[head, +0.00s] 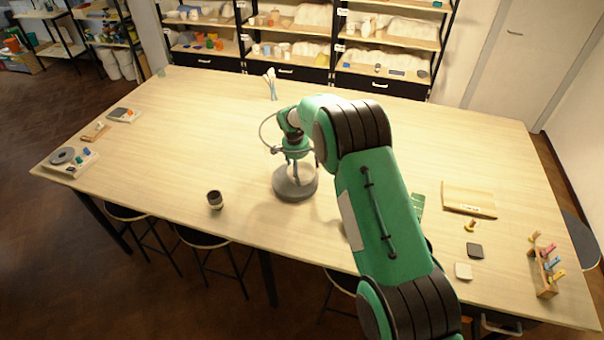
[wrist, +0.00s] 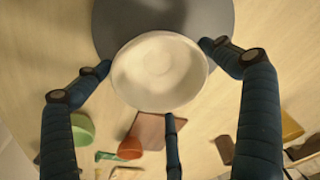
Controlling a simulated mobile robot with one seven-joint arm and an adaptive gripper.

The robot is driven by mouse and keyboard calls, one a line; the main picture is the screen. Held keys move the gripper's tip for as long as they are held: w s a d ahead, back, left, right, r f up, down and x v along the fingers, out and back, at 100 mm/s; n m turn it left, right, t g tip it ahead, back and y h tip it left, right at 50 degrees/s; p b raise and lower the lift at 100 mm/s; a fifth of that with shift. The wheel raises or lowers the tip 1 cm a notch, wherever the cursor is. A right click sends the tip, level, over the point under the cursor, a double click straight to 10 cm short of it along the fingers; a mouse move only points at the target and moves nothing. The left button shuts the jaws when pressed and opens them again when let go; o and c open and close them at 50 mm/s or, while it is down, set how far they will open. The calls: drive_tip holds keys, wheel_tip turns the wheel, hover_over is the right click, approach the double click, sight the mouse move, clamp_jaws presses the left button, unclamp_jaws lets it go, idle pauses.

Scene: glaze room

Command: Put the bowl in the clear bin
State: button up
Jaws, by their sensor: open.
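In the wrist view a round cream bowl (wrist: 160,72), open side toward the camera, is between the fingers of my gripper (wrist: 158,72). The fingers are spread around it: one tip at its left, one at its upper right, one below it. A grey disc (wrist: 115,25) lies behind the bowl; I cannot tell if the bowl rests on it. In the head view my gripper (head: 294,170) points down over the grey disc (head: 296,190) on the table, and the bowl is hard to make out there. I cannot make out a clear bin in either view.
A dark cup (head: 215,200) stands left of the disc near the table's front edge. A wooden board (head: 469,200), a dark square (head: 475,250) and a small rack (head: 545,272) are at the right. The left middle of the table (head: 190,130) is clear.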

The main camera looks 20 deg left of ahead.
wheel_tip(320, 180, up, 10)
drive_tip(key=s+a, duration=0.1)
drive_tip(key=shift+s+b, duration=0.2)
drive_tip(key=shift+b, duration=0.15)
drive_tip(key=shift+r, duration=0.2)
idle(0.6)
